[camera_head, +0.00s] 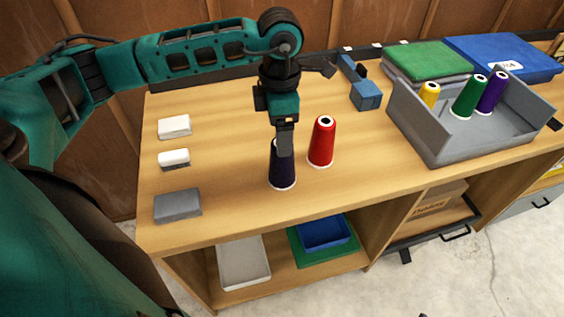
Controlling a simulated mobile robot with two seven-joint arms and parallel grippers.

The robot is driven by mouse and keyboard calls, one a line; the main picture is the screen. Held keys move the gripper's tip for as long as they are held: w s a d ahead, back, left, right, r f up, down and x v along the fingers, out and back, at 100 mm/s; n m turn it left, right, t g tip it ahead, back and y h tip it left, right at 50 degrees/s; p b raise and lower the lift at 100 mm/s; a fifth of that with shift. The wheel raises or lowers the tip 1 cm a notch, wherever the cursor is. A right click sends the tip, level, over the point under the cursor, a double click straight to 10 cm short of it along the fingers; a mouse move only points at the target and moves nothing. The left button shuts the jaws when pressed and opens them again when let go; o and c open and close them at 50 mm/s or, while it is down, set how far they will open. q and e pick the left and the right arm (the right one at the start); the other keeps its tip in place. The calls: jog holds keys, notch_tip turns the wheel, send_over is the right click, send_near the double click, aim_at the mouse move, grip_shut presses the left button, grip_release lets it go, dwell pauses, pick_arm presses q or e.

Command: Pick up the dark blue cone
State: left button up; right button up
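The dark blue cone (284,177) stands upright on the wooden bench top near its front edge. My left gripper (285,145) comes down from above over the cone, and its fingers overlap the cone's upper part. From this side-on angle the gap between the fingers is hidden, so I cannot tell whether they grip the cone. The cone's tip is hidden behind the fingers. My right gripper is not in view.
A red cone (322,143) stands close to the right of the dark blue cone. A grey bin (437,143) at the right holds yellow, green and purple cones. Small white blocks (174,127) and a grey block (178,206) lie at the left. A blue clamp-like object (366,94) sits behind.

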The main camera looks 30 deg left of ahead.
aim_at(282, 162)
pick_arm(q)
notch_tip(282, 162, down, 4)
jog(key=shift+w+d+f, duration=0.1)
jog(key=shift+f, duration=0.15)
grip_shut()
dwell(0.7)
